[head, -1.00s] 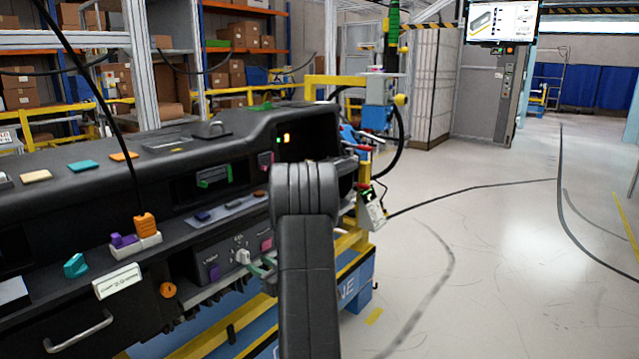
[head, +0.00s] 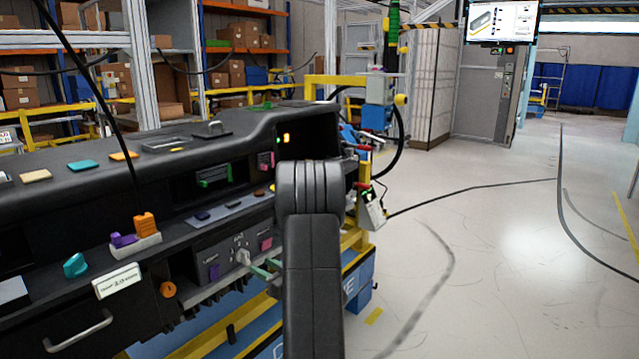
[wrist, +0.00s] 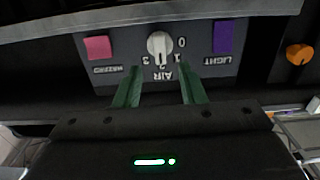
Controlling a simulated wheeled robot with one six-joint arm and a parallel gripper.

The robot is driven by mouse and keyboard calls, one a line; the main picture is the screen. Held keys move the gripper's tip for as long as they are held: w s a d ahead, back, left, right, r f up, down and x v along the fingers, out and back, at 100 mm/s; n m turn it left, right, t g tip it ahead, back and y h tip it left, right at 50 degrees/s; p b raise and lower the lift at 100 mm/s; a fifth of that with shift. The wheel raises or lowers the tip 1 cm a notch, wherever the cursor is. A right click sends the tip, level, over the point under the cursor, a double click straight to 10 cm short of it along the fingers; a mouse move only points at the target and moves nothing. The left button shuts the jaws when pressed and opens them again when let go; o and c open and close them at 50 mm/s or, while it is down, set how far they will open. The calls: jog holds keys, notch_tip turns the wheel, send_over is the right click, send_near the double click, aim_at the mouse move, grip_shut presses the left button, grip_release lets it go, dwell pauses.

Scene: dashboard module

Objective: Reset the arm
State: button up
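My gripper (wrist: 160,88) shows its two green fingers spread apart with nothing between them in the wrist view. The white AIR knob (wrist: 160,45) lies just beyond the fingertips, on a grey panel with a pink HAZARD button (wrist: 98,47) and a purple LIGHT button (wrist: 223,37). In the head view, the green fingers (head: 265,270) stand beside the knob (head: 243,257) at the dashboard's front. My dark arm link hides most of the gripper there.
The black dashboard (head: 80,190) fills the left side, with an orange round knob (head: 167,289) and a drawer handle (head: 80,332) low down. A yellow and blue stand (head: 355,270) supports it. Open floor (head: 500,260) lies to the right.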

jog(key=x, duration=0.5)
jog(key=shift+w+a, duration=0.1)
jog(key=shift+a, duration=0.15)
jog(key=shift+w+a, duration=0.25)
jog(key=shift+s+d+n+p, duration=0.1)
jog(key=shift+n+p, duration=0.25)
jog(key=shift+n, duration=0.65)
jog(key=n+p, duration=0.2)
jog(key=n, duration=0.3)
jog(key=shift+r+p, duration=0.1)
jog(key=shift+p, duration=0.25)
jog(key=b, duration=0.2)
send_near(247, 258)
jog(key=shift+f+v, duration=0.1)
jog(key=shift+v, duration=1.2)
jog(key=shift+f+v, duration=0.15)
jog(key=shift+v, duration=1.2)
